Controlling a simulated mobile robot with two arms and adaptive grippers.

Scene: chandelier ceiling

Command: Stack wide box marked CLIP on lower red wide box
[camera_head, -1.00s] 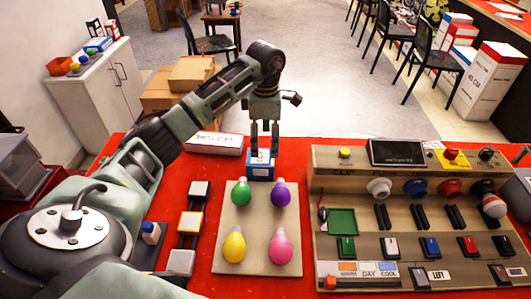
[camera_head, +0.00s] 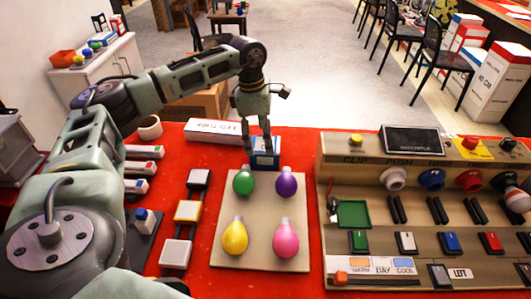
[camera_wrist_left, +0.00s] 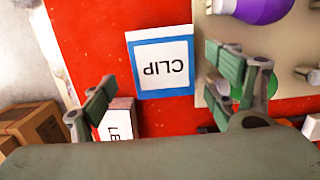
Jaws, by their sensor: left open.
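The box marked CLIP (camera_head: 266,160) is a small blue box with a white top on the red table, behind the bulb board in the head view. In the left wrist view the CLIP box (camera_wrist_left: 162,62) lies between the finger directions, its lettering upside down. My left gripper (camera_head: 258,148) points down at this box, fingers apart; it also shows open in the left wrist view (camera_wrist_left: 160,88). I cannot see a clear grip on the box. I cannot single out a lower red wide box. My right gripper is out of view.
A long white LED box (camera_head: 213,131) lies just left of the CLIP box. The board (camera_head: 262,218) with several coloured bulbs is in front. A switch console (camera_head: 420,175) fills the right. White cartons with red (camera_head: 490,85) stand on the floor beyond.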

